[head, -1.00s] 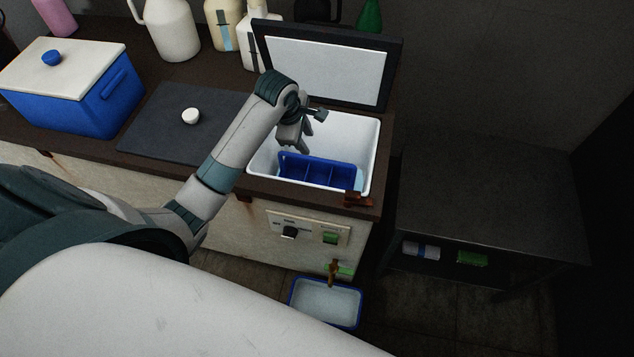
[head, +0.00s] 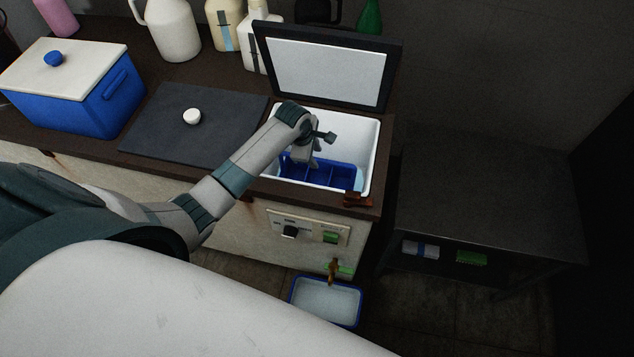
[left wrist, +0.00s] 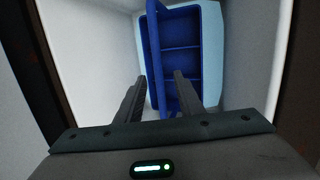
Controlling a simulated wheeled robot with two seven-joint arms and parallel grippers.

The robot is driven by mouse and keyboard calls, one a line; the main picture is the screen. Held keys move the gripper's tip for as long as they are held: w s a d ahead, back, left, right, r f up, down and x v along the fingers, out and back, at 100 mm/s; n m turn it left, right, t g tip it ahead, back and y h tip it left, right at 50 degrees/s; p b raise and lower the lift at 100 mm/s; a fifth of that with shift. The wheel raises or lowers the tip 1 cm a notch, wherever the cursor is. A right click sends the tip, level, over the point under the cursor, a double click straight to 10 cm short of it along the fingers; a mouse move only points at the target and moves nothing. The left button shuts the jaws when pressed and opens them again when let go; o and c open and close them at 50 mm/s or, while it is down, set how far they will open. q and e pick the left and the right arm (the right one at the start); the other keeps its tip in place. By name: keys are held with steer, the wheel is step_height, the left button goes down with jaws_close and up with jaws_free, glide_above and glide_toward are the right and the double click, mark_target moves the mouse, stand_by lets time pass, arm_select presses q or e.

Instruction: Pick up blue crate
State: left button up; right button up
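The blue crate (head: 330,174) sits low inside the open white tank (head: 366,138), with several compartments. In the left wrist view the crate (left wrist: 180,60) shows with its divided cells and a raised blue bar, its handle (left wrist: 155,55), running along the left side. My left gripper (head: 303,164) reaches down into the tank over the crate's left part and hides some of it. In the left wrist view the gripper's two fingers (left wrist: 160,92) are apart, one on each side of the handle's line. I cannot tell whether they touch it. My right gripper is not in view.
The tank's lid (head: 325,72) stands open behind it. A blue tray (head: 326,302) is on the floor.

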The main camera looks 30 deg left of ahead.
mark_target(317, 160)
arm_select(q)
steer(key=shift+p+x, duration=0.35)
steer(key=shift+x, duration=2.2)
steer(key=shift+a, duration=0.2)
steer(key=shift+f, duration=0.3)
jaws_close()
stand_by(0.5)
